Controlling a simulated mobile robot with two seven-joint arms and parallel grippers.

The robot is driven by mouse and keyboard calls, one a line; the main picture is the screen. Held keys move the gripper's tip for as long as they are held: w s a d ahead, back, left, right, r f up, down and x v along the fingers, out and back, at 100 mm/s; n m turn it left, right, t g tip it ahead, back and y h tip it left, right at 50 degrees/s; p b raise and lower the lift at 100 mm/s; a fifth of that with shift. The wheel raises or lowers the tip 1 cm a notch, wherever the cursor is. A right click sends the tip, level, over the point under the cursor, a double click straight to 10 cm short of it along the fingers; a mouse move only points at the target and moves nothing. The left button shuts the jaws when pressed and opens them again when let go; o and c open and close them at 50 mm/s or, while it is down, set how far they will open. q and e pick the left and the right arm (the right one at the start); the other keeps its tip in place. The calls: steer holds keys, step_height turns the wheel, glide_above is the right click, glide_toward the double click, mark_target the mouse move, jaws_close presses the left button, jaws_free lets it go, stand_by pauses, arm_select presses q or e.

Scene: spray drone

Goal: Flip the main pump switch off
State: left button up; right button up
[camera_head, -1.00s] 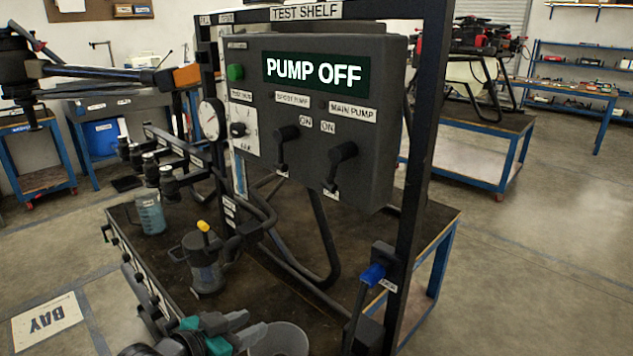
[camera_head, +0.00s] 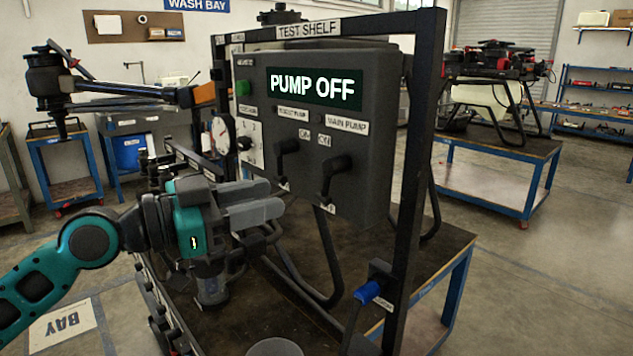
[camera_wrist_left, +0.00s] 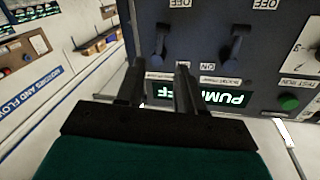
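The main pump switch (camera_head: 334,172) is a black lever on the dark control box (camera_head: 378,150), under the MAIN PUMP label. Its thick end is near the ON label and its thin end points down to a lower label; I cannot tell its setting from its shape. It also shows upside down in the left wrist view (camera_wrist_left: 158,46). The box display (camera_head: 313,87) reads PUMP OFF. My left gripper (camera_head: 268,202) is left of and below the switches, apart from them. Its fingers (camera_wrist_left: 160,88) are parted with nothing between them. My right gripper is out of view.
A similar booster pump lever (camera_head: 284,160) stands just left of the main one. The black frame post (camera_head: 420,150) rises right of the box. A blue-handled valve (camera_head: 368,292) is low on the right. A gauge (camera_head: 221,134) is at the left.

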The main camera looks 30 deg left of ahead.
arm_select(q)
steer(key=p+x, duration=0.3)
steer(key=x, duration=0.6)
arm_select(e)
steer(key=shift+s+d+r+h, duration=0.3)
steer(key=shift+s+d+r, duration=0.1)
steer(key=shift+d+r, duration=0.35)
arm_select(q)
steer(key=shift+w+d, duration=0.1)
steer(key=shift+w, duration=0.05)
jaws_close()
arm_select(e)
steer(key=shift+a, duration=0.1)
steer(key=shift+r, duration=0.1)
